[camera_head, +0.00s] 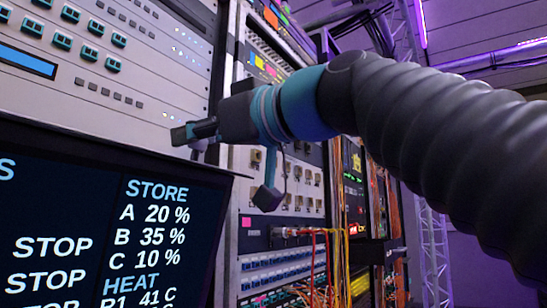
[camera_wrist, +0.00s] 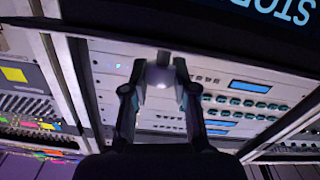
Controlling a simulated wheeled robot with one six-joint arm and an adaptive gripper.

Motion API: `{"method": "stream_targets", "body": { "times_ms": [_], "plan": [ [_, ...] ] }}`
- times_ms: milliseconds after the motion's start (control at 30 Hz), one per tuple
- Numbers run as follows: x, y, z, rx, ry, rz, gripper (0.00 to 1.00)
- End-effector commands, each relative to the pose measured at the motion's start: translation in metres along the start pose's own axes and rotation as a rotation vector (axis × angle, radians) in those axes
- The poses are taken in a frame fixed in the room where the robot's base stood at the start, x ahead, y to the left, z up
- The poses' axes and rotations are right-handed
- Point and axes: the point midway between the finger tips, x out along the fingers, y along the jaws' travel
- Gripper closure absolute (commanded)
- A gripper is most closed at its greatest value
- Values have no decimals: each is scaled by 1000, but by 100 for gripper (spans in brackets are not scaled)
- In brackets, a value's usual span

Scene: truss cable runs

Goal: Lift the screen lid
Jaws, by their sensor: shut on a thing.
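The screen lid (camera_head: 110,225) is a dark panel with white and pale blue text, including "STORE" and "STOP", at the lower left of the head view. Its top edge slopes down to the right. Its edge and upside-down text also show at the top of the wrist view (camera_wrist: 280,12). My gripper (camera_head: 192,132) is just above that top edge, near the right corner. In the wrist view my gripper (camera_wrist: 160,76) is shut on a pale grey rounded knob (camera_wrist: 160,73) by the lid's edge. How the knob joins the lid is hidden.
A light grey panel (camera_head: 135,100) with teal switches and a blue display stands behind the lid. To the right are tall racks with patch cables (camera_head: 310,245) hanging in front. A metal truss (camera_head: 432,240) stands farther right.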

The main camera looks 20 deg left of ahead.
Motion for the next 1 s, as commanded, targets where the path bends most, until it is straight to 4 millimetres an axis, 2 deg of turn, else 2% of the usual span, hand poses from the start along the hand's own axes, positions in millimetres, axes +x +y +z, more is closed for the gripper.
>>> {"method": "stream_targets", "body": {
  "times_ms": [33, 200, 233, 300, 333, 600, 733, 1000],
  "plan": [
    [2, 2, 5, 0, -10, 1, 100],
    [3, 2, 5, 0, -11, 0, 100],
    [3, 2, 5, 0, -11, 0, 71],
    [2, 2, 5, 0, -10, 0, 53],
    [2, 1, 5, 1, -9, 0, 49],
    [1, 0, 2, 1, -4, -2, 49],
    [-5, 0, 2, 0, -4, 0, 49],
    [-48, 2, 1, 1, -4, 5, 49]
  ]
}}
